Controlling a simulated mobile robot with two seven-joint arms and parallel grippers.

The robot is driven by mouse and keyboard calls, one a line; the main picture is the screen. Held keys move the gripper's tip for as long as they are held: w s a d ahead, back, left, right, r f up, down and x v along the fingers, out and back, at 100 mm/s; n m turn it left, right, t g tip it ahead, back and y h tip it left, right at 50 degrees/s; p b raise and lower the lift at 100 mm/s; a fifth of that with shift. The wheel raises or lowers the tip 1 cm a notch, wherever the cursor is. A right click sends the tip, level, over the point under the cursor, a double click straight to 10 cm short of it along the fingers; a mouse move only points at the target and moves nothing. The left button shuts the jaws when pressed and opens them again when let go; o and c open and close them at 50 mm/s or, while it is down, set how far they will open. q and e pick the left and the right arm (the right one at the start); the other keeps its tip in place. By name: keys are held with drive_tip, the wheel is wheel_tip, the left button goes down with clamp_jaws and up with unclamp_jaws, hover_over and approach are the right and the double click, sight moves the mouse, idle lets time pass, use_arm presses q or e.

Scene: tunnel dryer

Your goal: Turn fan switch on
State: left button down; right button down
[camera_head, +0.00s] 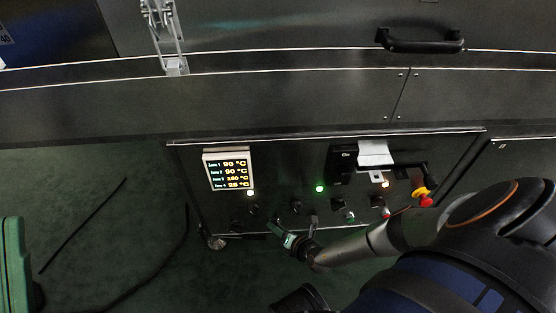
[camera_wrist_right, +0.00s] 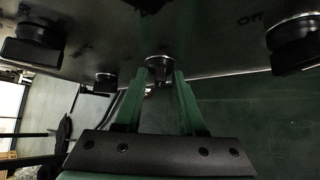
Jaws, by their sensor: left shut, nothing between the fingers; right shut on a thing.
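The dark control panel (camera_head: 280,165) carries a row of small black switches (camera_head: 296,207) along its lower part. My right gripper (camera_head: 278,229) is at the panel's lower edge, below this row. In the right wrist view its green fingers (camera_wrist_right: 158,78) are shut on a small black switch (camera_wrist_right: 158,62) with a metal collar. The fingers hide part of this switch, and I cannot read a label that marks it as the fan switch.
A lit temperature display (camera_head: 228,170) is at the panel's left. Lamps, a black box with white paper (camera_head: 375,153) and a red-and-yellow emergency button (camera_head: 424,197) are to its right. In the right wrist view, large black knobs (camera_wrist_right: 292,45) flank the fingers. The green floor at left is mostly clear.

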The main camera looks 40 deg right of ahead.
drive_tip(key=shift+d, duration=0.2)
drive_tip(key=c, duration=0.9)
unclamp_jaws()
drive_tip(key=shift+o, duration=0.2)
drive_tip(key=shift+a, duration=0.1)
